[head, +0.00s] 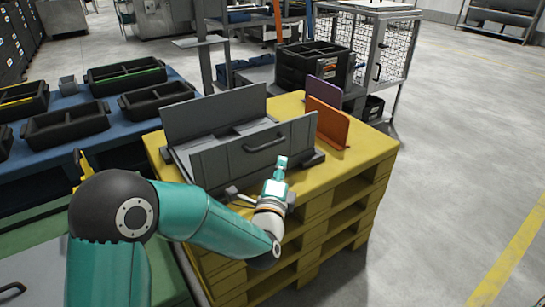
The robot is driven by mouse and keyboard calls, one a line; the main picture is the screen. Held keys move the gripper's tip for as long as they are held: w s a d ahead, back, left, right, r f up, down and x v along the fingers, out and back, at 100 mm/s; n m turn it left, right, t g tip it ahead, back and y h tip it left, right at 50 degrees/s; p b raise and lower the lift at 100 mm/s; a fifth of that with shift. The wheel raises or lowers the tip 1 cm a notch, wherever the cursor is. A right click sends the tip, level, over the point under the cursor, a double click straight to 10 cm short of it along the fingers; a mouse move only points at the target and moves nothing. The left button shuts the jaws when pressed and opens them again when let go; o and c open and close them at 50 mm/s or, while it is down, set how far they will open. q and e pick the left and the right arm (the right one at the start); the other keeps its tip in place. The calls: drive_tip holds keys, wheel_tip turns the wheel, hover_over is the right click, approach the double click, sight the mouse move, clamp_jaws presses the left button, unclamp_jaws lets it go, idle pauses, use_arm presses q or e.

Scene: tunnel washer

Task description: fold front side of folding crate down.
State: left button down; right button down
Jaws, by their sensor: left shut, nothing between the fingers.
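The grey folding crate (222,112) stands on a stack of yellow pallets (365,157). Its front side (228,160), with a dark handle (266,144), is up. Its back side is also up. Between them, low grey panels lie flat, and no short end wall stands up. My left gripper (282,163) is shut and empty, just in front of the lower right part of the front side. I cannot tell whether it touches the panel. The gripper and arm hide part of the crate's lower front edge. My right gripper is not in view.
An orange panel (328,121) and a purple panel (324,90) stand upright on the pallet, right of the crate. Black trays (67,124) sit on a blue table at the left. A black toolbox (310,67) and wire cage (390,52) are behind. Floor at right is clear.

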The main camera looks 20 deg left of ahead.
sight(275, 144)
use_arm(q)
drive_tip(key=w+a, duration=0.2)
drive_tip(key=a, duration=0.1)
drive_tip(key=shift+w+a+r, duration=0.1)
drive_tip(key=shift+w+r, duration=0.25)
drive_tip(key=shift+r, duration=0.1)
